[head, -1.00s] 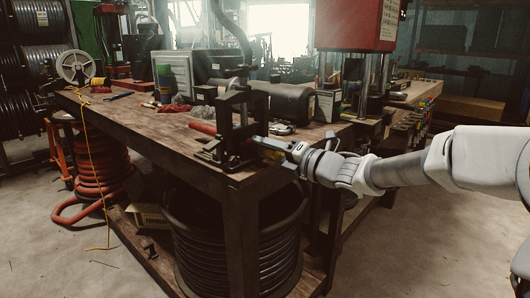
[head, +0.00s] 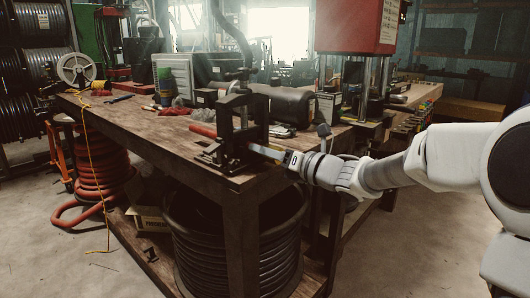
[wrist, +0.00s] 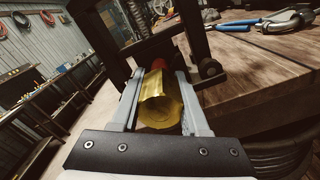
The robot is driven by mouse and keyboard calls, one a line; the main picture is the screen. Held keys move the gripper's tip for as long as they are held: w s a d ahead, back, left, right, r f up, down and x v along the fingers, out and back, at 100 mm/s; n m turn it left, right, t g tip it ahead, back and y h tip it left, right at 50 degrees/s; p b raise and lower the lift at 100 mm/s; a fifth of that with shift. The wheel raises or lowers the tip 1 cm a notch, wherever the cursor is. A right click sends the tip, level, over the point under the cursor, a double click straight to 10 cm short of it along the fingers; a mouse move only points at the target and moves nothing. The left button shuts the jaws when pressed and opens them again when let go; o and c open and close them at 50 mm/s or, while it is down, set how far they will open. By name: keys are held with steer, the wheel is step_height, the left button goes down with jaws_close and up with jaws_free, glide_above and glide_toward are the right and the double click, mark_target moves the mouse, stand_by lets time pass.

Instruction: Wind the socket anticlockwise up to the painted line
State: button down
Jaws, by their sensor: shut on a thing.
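The brass-coloured socket (wrist: 160,104) lies between the two pale fingers of my gripper (wrist: 162,82) in the wrist view, its open end towards the camera. My gripper (head: 262,151) is shut on it at the right side of a black vice (head: 240,122) in the head view. The vice frame also shows in the wrist view (wrist: 104,38). A red hose (head: 203,130) sticks out of the vice on the left, and a bit of red (wrist: 160,64) shows beyond the socket. The socket is mostly hidden in the head view. I cannot make out a painted line.
The vice stands near the front corner of the wooden bench (head: 150,128). A dark cylinder (head: 288,104) and a red-headed press (head: 358,28) stand behind. Blue-handled pliers (wrist: 238,24) lie on the bench. A coil of black hose (head: 275,240) sits below.

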steer(key=shift+f, duration=0.2)
steer(key=shift+c, duration=2)
jaws_free()
steer(key=shift+r, duration=0.15)
steer(key=shift+s+d, duration=0.1)
steer(key=shift+d, duration=0.05)
steer(key=p+v, duration=0.3)
steer(key=v, duration=1.4)
steer(key=shift+s, duration=0.1)
